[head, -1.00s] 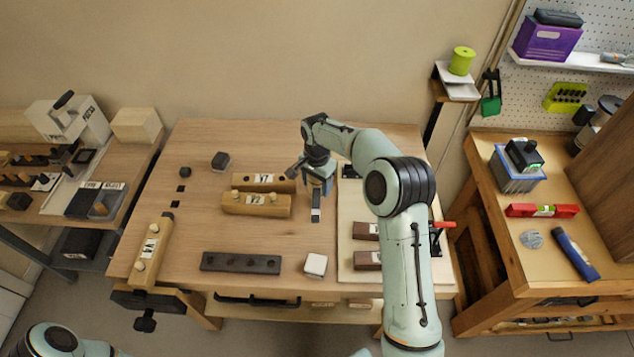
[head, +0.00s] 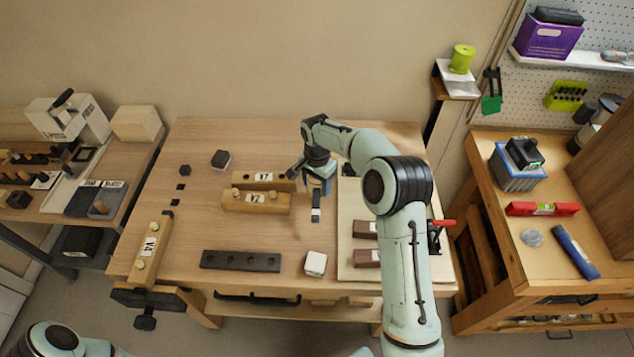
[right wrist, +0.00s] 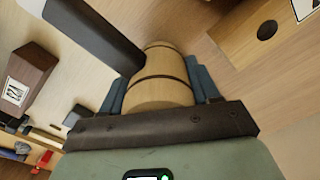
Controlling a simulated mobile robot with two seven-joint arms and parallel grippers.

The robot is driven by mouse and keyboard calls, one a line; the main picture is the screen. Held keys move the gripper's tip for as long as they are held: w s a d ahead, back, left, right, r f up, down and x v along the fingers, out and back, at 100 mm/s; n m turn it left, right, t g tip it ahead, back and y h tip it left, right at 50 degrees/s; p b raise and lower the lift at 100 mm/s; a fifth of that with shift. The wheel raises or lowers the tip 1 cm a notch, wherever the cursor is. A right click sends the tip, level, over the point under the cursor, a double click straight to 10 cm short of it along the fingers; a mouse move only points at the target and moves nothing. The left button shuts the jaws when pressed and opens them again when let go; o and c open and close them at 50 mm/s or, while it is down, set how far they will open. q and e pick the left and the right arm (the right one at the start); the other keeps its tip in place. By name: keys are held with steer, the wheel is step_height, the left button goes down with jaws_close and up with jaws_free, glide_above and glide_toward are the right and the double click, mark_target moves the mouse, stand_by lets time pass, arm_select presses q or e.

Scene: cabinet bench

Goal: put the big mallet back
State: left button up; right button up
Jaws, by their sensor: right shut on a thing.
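My right gripper (head: 318,192) reaches down over the middle of the bench, just right of two pale wooden blocks. In the right wrist view its blue fingers (right wrist: 158,88) are shut on a pale wooden cylinder (right wrist: 160,62) with dark bands, which I take for part of the big mallet. A dark grey bar (right wrist: 98,32) extends beside the cylinder; whether it is joined to it, I cannot tell. In the head view the arm and gripper hide most of the held thing. My left gripper is out of view; only part of the left arm shows at bottom left.
Labelled wooden blocks (head: 256,202) stand left of the gripper. A dark strip with holes (head: 240,261) and a white-topped block (head: 315,263) lie near the front edge. A pale board (head: 358,210) with dark labelled blocks (head: 366,258) lies to the right. The bench (head: 220,232) is bare between them.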

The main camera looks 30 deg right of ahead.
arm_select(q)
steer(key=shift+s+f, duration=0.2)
arm_select(e)
steer(key=shift+f, duration=1.4)
stand_by(1.1)
steer(key=o, duration=1.6)
steer(key=shift+o, duration=0.2)
steer(key=shift+r+p, duration=0.9)
steer(key=shift+r, duration=2.65)
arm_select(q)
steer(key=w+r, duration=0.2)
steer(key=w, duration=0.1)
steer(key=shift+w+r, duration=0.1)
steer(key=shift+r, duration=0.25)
arm_select(e)
steer(key=shift+f, duration=0.1)
